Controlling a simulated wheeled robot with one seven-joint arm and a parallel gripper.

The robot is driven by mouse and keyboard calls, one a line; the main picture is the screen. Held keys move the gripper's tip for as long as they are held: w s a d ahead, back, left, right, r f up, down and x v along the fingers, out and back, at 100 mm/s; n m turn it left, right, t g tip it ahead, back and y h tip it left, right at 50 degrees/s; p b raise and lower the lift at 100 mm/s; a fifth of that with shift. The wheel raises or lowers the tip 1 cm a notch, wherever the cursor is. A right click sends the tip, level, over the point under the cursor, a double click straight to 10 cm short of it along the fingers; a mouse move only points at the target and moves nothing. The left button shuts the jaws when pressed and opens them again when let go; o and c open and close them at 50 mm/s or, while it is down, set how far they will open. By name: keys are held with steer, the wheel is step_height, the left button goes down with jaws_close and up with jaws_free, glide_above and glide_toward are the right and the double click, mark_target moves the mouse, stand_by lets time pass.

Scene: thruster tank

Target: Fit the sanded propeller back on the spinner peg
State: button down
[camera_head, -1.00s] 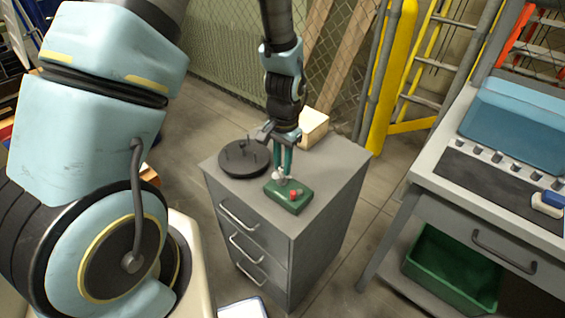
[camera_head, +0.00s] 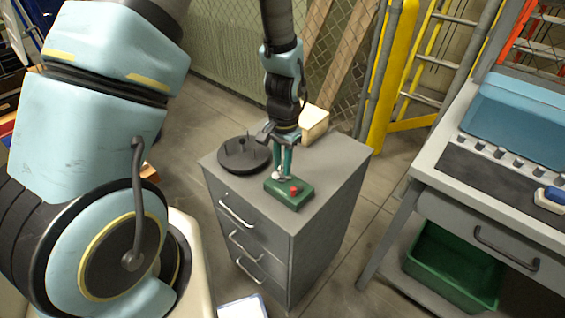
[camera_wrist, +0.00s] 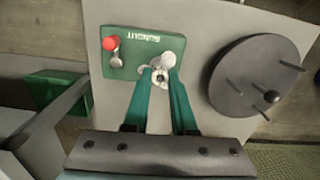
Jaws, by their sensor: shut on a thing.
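My gripper (camera_head: 285,177) points down over a small green block (camera_head: 290,201) on top of the grey drawer cabinet. In the wrist view, the gripper's green fingers (camera_wrist: 163,80) are closed together on a small pale grey piece, seemingly the propeller (camera_wrist: 162,74). A pale round part (camera_wrist: 166,58) shows right beside the fingertips at the edge of the green block (camera_wrist: 135,42). I cannot tell whether the held piece is on a peg, touching it or just above it; the fingers hide part of it.
A red-ball lever (camera_wrist: 109,43) stands on the block near the fingers. A dark round disc with several upright pins (camera_head: 244,157) lies left of the gripper on the cabinet top (camera_head: 331,166). A pale wooden block (camera_head: 314,125) stands behind. The cabinet's front right is clear.

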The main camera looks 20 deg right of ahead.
steer(key=shift+f, duration=0.1)
steer(key=c, duration=0.7)
jaws_free()
steer(key=shift+o, duration=0.2)
step_height(320, 180, up, 15)
steer(key=p, duration=0.1)
steer(key=shift+d+p, duration=0.2)
steer(key=shift+p, duration=0.1)
steer(key=shift+w+f, duration=0.1)
stand_by(0.4)
